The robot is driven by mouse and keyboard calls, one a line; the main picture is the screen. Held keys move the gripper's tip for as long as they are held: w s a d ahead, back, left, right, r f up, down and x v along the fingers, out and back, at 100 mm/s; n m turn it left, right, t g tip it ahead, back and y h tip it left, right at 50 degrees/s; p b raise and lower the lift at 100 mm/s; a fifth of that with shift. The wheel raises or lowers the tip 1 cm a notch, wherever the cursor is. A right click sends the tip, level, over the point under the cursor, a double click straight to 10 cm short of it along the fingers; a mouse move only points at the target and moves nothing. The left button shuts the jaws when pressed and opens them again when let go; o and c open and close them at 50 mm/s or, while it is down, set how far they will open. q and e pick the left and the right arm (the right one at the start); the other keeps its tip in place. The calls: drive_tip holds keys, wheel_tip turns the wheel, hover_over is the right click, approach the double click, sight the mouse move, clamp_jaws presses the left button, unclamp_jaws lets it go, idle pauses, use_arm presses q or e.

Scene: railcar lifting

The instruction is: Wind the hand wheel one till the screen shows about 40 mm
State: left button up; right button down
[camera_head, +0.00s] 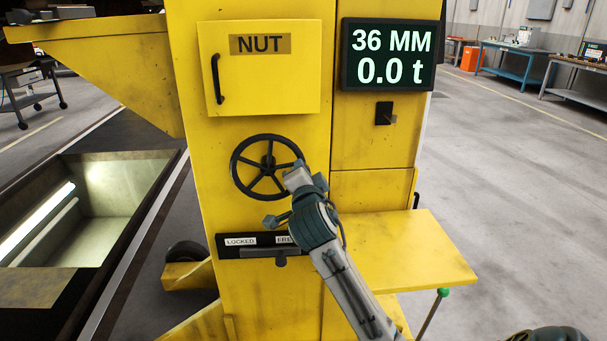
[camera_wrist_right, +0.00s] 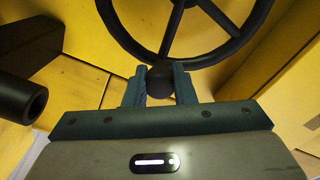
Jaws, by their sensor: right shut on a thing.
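The black hand wheel (camera_head: 238,176) is on the front of the yellow lifting stand, below the NUT door. It also shows at the top of the right wrist view (camera_wrist_right: 185,62). My right gripper (camera_head: 298,170) is at the wheel's right side. In the right wrist view my gripper's fingers (camera_wrist_right: 159,88) are shut on the wheel's round black knob (camera_wrist_right: 160,82). The screen (camera_head: 388,55) at the upper right of the stand reads 36 MM and 0.0 t. My left gripper is not in view.
Below the wheel is a black slot plate (camera_head: 245,252) marked LOCKED, with a second label partly hidden by my arm. A yellow shelf (camera_head: 420,250) juts out at right. An open lit pit (camera_head: 125,205) lies at left. The NUT door (camera_head: 260,80) is closed.

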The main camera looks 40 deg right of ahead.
drive_tip(key=c, duration=1.2)
unclamp_jaws()
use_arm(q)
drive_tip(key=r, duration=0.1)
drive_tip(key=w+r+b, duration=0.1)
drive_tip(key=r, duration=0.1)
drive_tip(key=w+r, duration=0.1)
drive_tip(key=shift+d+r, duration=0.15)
use_arm(e)
drive_tip(key=v, duration=1.1)
drive_tip(key=shift+d, duration=0.15)
